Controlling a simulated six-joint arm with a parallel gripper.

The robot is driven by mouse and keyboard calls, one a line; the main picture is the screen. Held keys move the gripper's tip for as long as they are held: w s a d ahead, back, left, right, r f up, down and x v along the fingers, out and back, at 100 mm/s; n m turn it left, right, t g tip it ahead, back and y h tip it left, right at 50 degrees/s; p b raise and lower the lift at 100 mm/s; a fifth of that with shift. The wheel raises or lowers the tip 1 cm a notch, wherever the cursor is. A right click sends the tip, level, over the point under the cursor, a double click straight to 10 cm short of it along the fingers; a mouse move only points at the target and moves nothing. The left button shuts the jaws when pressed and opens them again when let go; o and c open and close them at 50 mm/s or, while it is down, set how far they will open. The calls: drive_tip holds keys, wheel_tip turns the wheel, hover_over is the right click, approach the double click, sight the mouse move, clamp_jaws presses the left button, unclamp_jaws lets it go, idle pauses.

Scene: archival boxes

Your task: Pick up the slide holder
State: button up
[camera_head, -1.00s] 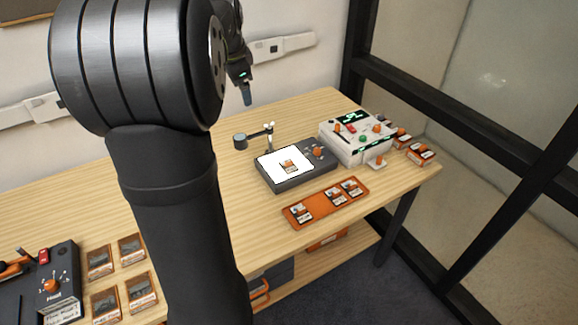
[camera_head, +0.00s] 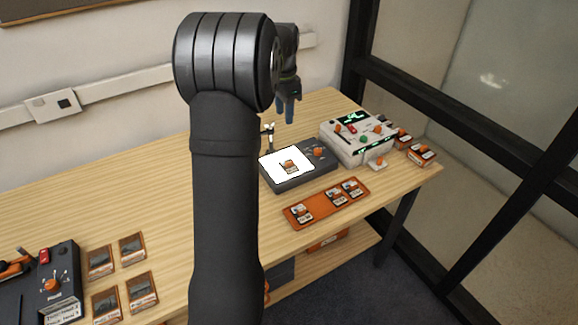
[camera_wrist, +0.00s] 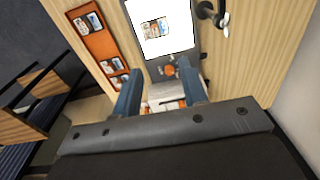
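A small slide holder with an orange and white face (camera_head: 289,167) lies on the lit white panel of a dark light box (camera_head: 290,185). It also shows in the wrist view (camera_wrist: 155,28). Several similar holders sit in an orange tray (camera_head: 319,205) in front of the light box; the frames do not show which one the task means. My gripper (camera_head: 285,115) is above the back of the table, behind and above the light box. In the wrist view its two blue fingers (camera_wrist: 160,84) are apart with nothing held between them.
A pale control box (camera_head: 352,140) with knobs and a green display stands right of the light box. Orange-framed slides (camera_head: 120,277) and a dark device (camera_head: 60,285) are at the left. A small stand (camera_head: 268,135) is behind the light box. Bare wood lies between.

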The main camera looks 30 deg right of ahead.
drive_tip(key=d+f, duration=0.1)
drive_tip(key=f, duration=0.1)
hover_over(288, 161)
drive_tip(key=f, duration=1)
drive_tip(key=shift+s+d+f, duration=0.2)
drive_tip(key=shift+f, duration=0.2)
drive_tip(key=shift+w+a+f, duration=0.1)
drive_tip(key=shift+a+f, duration=0.05)
drive_tip(key=shift+f, duration=1.35)
drive_tip(key=shift+w+a+f, duration=0.1)
drive_tip(key=shift+f, duration=1.35)
drive_tip(key=shift+c, duration=0.5)
clamp_jaws()
